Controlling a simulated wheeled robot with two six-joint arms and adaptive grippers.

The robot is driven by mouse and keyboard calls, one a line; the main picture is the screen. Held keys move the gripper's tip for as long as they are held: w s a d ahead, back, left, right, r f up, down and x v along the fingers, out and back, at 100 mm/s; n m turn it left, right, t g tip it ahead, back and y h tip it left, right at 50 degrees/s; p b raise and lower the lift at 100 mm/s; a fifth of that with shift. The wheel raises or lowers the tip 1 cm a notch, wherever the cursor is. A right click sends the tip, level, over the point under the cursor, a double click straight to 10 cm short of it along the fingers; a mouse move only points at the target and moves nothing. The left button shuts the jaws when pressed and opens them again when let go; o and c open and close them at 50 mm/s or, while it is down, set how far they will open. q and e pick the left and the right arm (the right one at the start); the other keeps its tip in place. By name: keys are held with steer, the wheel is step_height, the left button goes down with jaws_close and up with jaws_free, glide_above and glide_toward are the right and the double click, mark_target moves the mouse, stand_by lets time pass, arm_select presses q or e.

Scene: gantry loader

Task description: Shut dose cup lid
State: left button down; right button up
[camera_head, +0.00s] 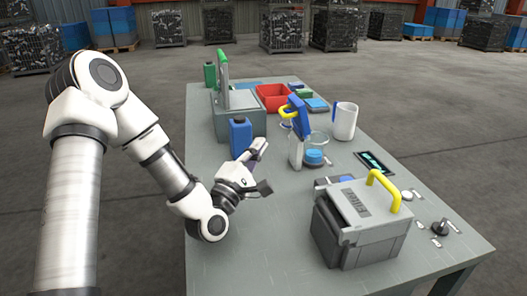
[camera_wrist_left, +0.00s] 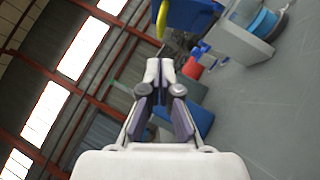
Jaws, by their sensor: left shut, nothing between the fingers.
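A raised blue lid (camera_head: 298,112) with a yellow handle (camera_head: 286,122) stands tilted up above a light grey stand (camera_head: 296,152). A round blue cup piece (camera_head: 313,157) sits beside the stand; I cannot tell for certain that it is the dose cup. In the left wrist view the blue lid (camera_wrist_left: 190,14) is at the top, with the grey stand (camera_wrist_left: 240,46) and blue cup piece (camera_wrist_left: 262,22) to its right. My left gripper (camera_head: 259,147) is shut and empty, left of the stand and apart from the lid. It also shows in the left wrist view (camera_wrist_left: 160,72). My right gripper is out of view.
A blue bottle (camera_head: 240,137) stands close behind my left gripper. A grey box with a yellow handle (camera_head: 362,225) is at the front right. A white jug (camera_head: 345,121) and red bin (camera_head: 272,98) stand farther back. The table's near left part (camera_head: 255,265) is clear.

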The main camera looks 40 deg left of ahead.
arm_select(q)
steer(key=x, duration=0.8)
steer(key=shift+w, duration=0.25)
